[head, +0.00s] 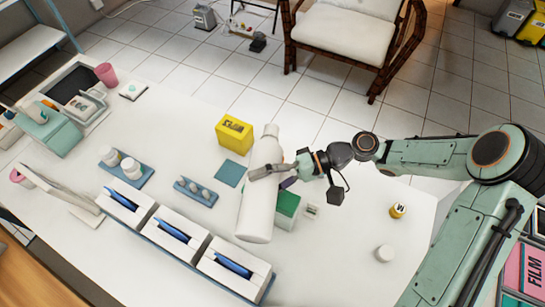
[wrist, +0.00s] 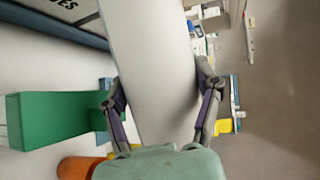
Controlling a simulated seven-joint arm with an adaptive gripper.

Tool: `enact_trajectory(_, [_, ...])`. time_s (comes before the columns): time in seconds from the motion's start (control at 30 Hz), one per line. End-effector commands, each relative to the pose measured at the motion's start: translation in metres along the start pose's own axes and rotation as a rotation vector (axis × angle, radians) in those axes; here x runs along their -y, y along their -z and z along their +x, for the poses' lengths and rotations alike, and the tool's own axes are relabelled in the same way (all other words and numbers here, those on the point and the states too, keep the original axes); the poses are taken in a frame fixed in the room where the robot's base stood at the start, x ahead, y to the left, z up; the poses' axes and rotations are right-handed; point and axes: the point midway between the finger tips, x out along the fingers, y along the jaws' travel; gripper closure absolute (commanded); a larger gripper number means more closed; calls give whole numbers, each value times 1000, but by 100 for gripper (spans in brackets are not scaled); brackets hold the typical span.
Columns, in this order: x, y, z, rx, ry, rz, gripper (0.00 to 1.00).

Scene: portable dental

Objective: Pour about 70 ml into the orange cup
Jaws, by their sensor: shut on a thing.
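My gripper (head: 268,171) is shut on a tall white bottle (head: 257,208), one finger on each side of it. The bottle looks close to upright in the head view, its narrower end toward the back; I cannot tell whether its base touches the table. In the wrist view the bottle (wrist: 150,60) fills the middle between the fingers (wrist: 162,100). An orange thing, likely the orange cup (wrist: 75,168), shows partly at the bottom edge of the wrist view, mostly cut off. I cannot make it out in the head view. No liquid is visible.
A green box (head: 288,207) stands just right of the bottle, and a yellow box (head: 234,133) behind it. White boxes with blue slots (head: 178,232) line the front. A pink cup (head: 106,74) is at the far left.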

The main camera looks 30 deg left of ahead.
Motion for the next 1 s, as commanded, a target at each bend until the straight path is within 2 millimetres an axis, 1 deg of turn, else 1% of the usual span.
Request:
enact_trajectory(0.73, [2,1,-1,13,20,45,76])
enact_trajectory(1.0, [1,-3,-1,15,23,53,76])
